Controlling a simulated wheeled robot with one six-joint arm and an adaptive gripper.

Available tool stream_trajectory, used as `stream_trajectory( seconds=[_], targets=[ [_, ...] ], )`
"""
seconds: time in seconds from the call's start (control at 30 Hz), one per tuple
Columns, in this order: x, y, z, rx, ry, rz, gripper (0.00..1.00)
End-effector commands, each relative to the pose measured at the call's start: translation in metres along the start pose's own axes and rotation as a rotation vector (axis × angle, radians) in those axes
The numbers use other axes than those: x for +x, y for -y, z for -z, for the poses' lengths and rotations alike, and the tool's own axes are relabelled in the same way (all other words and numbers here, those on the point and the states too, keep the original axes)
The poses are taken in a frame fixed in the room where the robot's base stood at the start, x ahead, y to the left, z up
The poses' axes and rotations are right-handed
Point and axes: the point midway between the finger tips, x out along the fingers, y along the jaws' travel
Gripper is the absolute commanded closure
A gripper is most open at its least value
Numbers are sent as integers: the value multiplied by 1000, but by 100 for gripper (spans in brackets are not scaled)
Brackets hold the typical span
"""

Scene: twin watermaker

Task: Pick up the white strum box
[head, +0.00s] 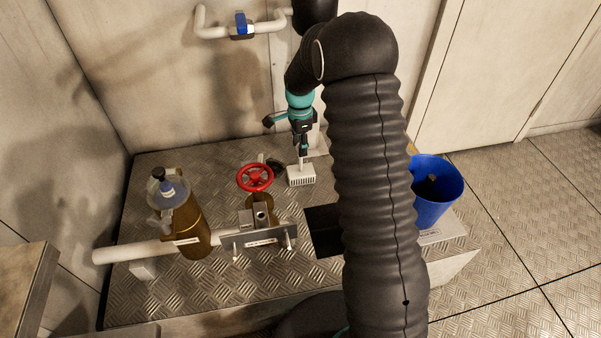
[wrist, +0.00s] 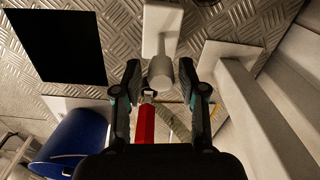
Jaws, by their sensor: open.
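The white strum box (head: 301,176) stands on the tread-plate deck to the right of the red handwheel. It has a slotted lower body and a pale stem rising from its top. In the wrist view the strum box (wrist: 162,17) is at the top centre, with its round stem end pointing toward the camera. My gripper (head: 303,152) is directly above the box at the stem. In the wrist view my open gripper (wrist: 160,68) has one finger on each side of the stem end. Whether either finger touches it cannot be told.
A red handwheel (head: 255,178) and a bronze strainer body (head: 187,225) on a white pipe stand to the left. A dark square opening (head: 322,232) lies in front of the box. A blue bucket (head: 437,195) stands to the right. A red object (wrist: 145,124) shows between my fingers, lower down.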

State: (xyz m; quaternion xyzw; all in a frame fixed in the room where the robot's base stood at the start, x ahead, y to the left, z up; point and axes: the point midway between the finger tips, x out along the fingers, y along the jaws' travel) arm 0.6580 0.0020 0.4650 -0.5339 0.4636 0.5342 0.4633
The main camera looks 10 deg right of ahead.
Motion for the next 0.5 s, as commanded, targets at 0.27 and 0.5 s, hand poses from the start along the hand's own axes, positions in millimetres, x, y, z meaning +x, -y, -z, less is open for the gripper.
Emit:
stream_trajectory(
  seconds=[0.27, 0.5],
  targets=[
    [17, 0, 1, 0, 0, -2, 59],
    [49, 1, 2, 0, 0, -2, 59]
  ],
)
